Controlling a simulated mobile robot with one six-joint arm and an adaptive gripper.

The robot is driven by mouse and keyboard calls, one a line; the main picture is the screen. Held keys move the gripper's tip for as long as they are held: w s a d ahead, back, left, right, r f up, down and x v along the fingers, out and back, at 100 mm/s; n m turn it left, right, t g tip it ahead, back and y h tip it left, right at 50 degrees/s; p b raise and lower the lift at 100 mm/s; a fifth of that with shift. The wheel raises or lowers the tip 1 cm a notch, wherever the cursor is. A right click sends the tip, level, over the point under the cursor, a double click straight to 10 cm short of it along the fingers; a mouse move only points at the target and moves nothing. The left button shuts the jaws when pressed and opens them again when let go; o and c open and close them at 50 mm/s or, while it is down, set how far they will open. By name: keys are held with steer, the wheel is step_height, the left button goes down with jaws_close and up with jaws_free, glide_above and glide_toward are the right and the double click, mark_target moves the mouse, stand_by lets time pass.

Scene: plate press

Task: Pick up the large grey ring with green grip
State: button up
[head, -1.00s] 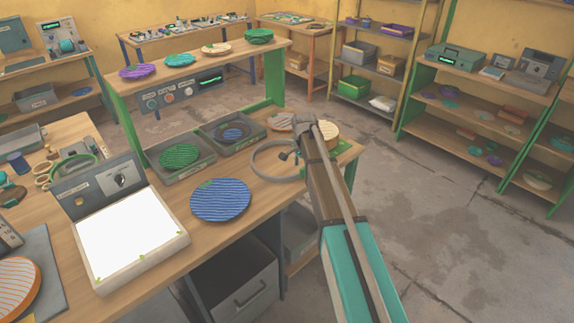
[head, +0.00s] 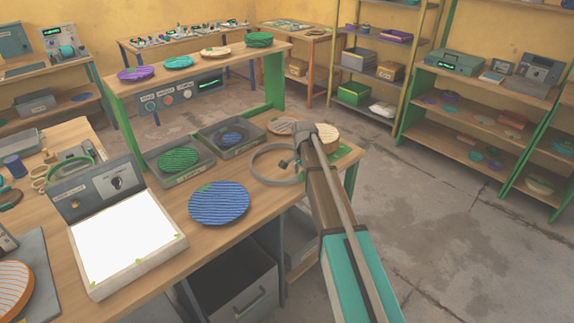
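The large grey ring (head: 254,174) is on the right part of the wooden workbench, beside the blue striped plate. Part of it is hidden behind my arm and gripper. I cannot make out its green grip. My gripper (head: 285,164) is small and dark at the ring's right side, appearing over or against its rim. Whether its fingers are open or closed on the ring is too small to tell.
The blue striped plate (head: 219,204) lies left of the ring. Behind are two grey trays with a green plate (head: 180,159) and a smaller blue plate (head: 232,138). A lit light box (head: 125,238) stands at left. Round plates (head: 326,140) lie behind my arm.

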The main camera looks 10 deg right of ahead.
jaws_close()
steer(key=shift+r, duration=0.15)
stand_by(0.4)
step_height(320, 180, up, 2)
steer(key=shift+r+p, duration=0.1)
steer(key=shift+p, duration=1.15)
steer(key=s+a+r+p, duration=0.1)
steer(key=s+r+p, duration=0.9)
steer(key=s, duration=0.4)
steer(key=shift+a+r, duration=0.15)
steer(key=shift+r, duration=0.1)
steer(key=shift+s, duration=0.15)
